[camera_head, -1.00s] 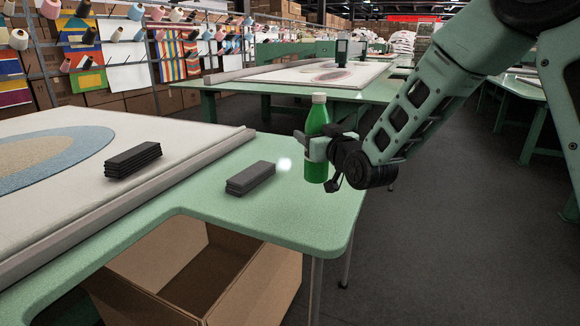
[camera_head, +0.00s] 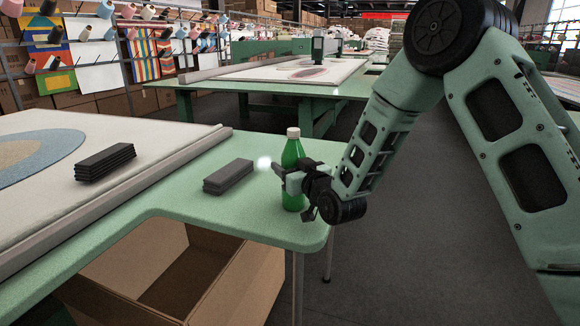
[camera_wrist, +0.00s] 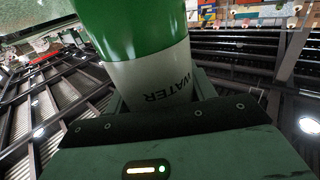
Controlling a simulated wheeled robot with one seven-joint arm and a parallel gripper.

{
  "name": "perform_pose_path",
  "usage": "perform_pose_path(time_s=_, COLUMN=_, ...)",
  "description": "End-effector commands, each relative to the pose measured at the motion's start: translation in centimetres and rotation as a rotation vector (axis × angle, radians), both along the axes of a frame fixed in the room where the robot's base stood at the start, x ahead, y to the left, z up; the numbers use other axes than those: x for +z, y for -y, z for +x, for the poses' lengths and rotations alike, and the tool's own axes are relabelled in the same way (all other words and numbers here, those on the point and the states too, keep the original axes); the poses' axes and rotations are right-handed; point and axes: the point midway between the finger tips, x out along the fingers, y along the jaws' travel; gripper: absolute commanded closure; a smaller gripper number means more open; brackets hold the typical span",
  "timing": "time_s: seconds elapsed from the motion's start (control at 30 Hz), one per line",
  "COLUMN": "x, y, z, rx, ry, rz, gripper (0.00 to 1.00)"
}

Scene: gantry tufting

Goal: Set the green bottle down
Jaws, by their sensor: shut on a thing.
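The green bottle (camera_head: 292,158) has a white cap and stands upright in my gripper (camera_head: 284,180) at the right end of the green table (camera_head: 262,224). My gripper is shut around the bottle's lower half. The bottle's base is at or just above the table top; I cannot tell whether it touches. In the wrist view the bottle (camera_wrist: 140,35) fills the top middle, and its white band reads "WATER".
A stack of dark grey slabs (camera_head: 228,176) lies left of the bottle, and another stack (camera_head: 105,162) lies on the pale rug frame. An open cardboard box (camera_head: 190,275) is below the table. The table's right edge is close to the bottle.

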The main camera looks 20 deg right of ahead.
Motion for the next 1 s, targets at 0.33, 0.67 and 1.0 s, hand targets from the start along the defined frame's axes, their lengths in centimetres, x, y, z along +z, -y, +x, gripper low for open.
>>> perform_pose_path(time_s=0.33, x=-0.1, y=0.0, z=0.0, rx=0.000, ry=-0.001, rz=0.000, gripper=0.23)
perform_pose_path(time_s=0.67, x=-0.1, y=0.4, z=-1.7, rx=0.000, ry=-0.002, rz=0.000, gripper=0.23)
perform_pose_path(time_s=1.0, x=-0.1, y=2.1, z=-8.5, rx=0.000, ry=-0.002, rz=0.000, gripper=0.23)
